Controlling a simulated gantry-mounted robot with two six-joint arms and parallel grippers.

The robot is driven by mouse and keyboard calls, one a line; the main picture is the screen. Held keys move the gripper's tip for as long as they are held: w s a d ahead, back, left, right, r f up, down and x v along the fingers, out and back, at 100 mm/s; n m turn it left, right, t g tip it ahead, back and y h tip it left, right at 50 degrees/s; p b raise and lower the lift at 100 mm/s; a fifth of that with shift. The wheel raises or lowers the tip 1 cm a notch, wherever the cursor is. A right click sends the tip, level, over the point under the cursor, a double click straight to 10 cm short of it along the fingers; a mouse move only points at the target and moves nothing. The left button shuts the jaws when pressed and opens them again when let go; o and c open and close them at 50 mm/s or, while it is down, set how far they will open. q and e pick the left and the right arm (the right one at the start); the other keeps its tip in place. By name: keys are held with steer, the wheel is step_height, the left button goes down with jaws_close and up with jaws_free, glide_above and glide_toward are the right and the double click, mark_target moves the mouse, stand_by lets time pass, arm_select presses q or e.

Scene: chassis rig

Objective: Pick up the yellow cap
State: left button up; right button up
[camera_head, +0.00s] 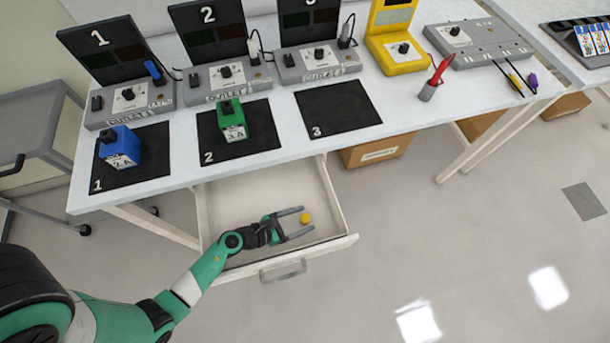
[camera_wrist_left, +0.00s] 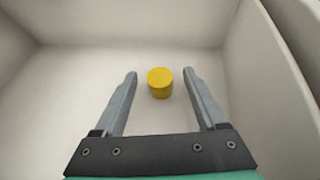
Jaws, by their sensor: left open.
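The yellow cap (camera_head: 305,218) is a small short cylinder in the open drawer (camera_head: 345,243) under the table. It also shows upright on the drawer floor in the left wrist view (camera_wrist_left: 160,82). My left gripper (camera_head: 296,222) is inside the drawer, open and empty. In the left wrist view its two fingers (camera_wrist_left: 160,84) stand on either side of the cap, with a gap on both sides. The cap is near the fingertips. My right gripper is in neither view.
Drawer walls (camera_wrist_left: 245,65) stand close to the right of the fingers. The table edge is above and behind the drawer. On the table are a blue block (camera_head: 120,148), a green block (camera_head: 232,121), black mats and several test devices.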

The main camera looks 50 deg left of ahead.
arm_select(q)
jaws_close()
step_height(320, 180, up, 10)
steer(key=p, duration=0.8)
